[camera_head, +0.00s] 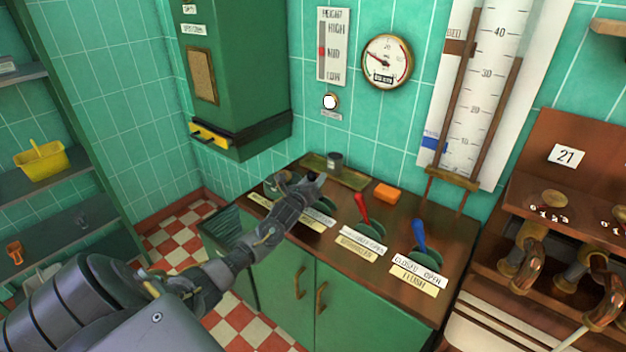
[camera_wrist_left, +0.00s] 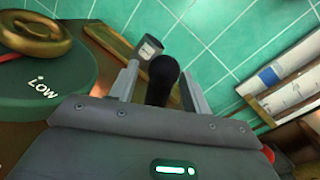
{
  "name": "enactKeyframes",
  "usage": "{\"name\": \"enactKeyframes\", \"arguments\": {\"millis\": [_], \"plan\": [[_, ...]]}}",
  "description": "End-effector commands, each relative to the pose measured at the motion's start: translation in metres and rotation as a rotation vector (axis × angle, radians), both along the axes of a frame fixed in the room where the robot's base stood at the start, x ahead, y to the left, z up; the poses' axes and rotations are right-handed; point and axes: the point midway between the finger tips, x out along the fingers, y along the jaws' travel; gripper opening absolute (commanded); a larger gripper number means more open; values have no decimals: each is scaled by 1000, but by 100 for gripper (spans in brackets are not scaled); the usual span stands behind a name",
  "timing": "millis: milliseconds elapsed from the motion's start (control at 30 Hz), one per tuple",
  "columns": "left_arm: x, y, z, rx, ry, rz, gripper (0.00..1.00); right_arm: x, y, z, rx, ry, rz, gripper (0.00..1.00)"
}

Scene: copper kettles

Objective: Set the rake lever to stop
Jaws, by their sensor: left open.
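The black-knobbed lever, which I take to be the rake lever, stands between my left gripper's fingers in the left wrist view, at its dark knob (camera_wrist_left: 163,75). My left gripper (camera_wrist_left: 160,85) is open, with one finger on each side of the knob; I cannot tell whether either touches it. In the head view my left gripper (camera_head: 303,186) is over the counter and hides most of this lever and its base. A cream label plate (camera_head: 312,221) below is partly covered by my arm, so the lever's setting cannot be read.
The red lever (camera_head: 361,207) and blue lever (camera_head: 418,235) stand to the right on the wooden counter (camera_head: 395,198). A brass-topped green dial (camera_wrist_left: 40,80) marked LOW is close on the left in the wrist view. An orange block (camera_head: 386,193) and grey cup (camera_head: 335,161) are behind.

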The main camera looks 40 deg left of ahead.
Motion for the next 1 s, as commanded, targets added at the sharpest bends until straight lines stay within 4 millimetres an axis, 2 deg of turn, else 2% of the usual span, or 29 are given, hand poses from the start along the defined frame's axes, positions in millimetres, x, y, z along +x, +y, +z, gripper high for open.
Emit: {"name": "enactKeyframes", "arguments": {"millis": [233, 600, 833, 1000], "plan": [[1, 0, 0, 0, 0, -1, 48, -4, 0, 0, 0, 5, 0, 36], [1, 0, 0, 0, 0, 0, 0, -4, 0, 0, 0, 6, 0, 36], [1, -2, 1, 20, 0, -1, 0, -4, -1, -1, -1, 6, 0, 36], [1, -18, 7, 185, 3, -3, 0, -4, 0, -4, -1, 6, 0, 36]]}}
